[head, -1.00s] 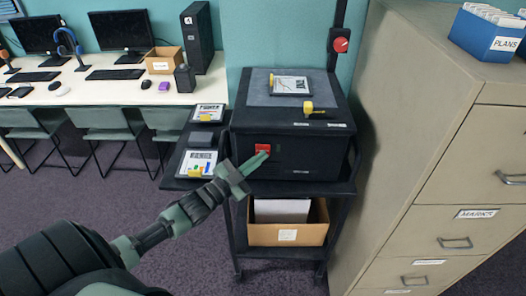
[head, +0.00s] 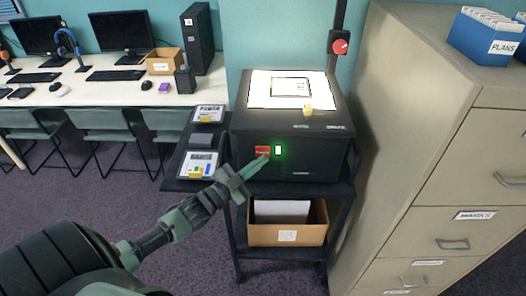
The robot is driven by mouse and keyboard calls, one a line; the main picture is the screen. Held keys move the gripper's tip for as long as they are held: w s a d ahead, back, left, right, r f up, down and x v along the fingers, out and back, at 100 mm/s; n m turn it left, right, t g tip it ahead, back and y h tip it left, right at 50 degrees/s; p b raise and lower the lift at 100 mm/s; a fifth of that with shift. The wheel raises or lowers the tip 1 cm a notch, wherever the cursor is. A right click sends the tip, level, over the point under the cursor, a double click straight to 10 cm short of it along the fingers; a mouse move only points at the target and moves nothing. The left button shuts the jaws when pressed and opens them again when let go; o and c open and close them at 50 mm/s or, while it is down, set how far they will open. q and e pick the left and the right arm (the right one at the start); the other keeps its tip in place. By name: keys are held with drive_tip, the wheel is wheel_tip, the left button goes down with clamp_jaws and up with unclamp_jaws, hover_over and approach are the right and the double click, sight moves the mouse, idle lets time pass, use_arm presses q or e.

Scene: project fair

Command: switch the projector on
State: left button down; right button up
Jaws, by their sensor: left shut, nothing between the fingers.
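The projector (head: 315,165) is a black overhead projector on a dark cart. Its top glass (head: 262,90) glows bright white, with a framed sheet (head: 291,87) lying on it. On its front, a green light (head: 278,150) is lit beside a red switch (head: 262,151). My left gripper (head: 262,160) is shut and empty, its fingertips at the lower edge of the red switch; I cannot tell if they touch it. My right gripper is not in view.
A side shelf (head: 178,184) of the cart holds small framed charts. A cardboard box (head: 287,234) sits on the lower shelf. A beige filing cabinet (head: 425,150) stands close on the right. A white desk (head: 110,95) with computers is at the back left.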

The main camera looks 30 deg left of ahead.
use_arm(q)
drive_tip(key=shift+s, duration=0.1)
drive_tip(key=shift+s+d+p, duration=0.55)
drive_tip(key=shift+s+p, duration=0.05)
drive_tip(key=shift+s, duration=0.25)
drive_tip(key=shift+s+d+p, duration=0.5)
drive_tip(key=shift+s+p, duration=0.05)
drive_tip(key=shift+s, duration=0.25)
drive_tip(key=shift+s+d+p, duration=0.55)
drive_tip(key=shift+s+p, duration=0.05)
drive_tip(key=shift+s, duration=0.25)
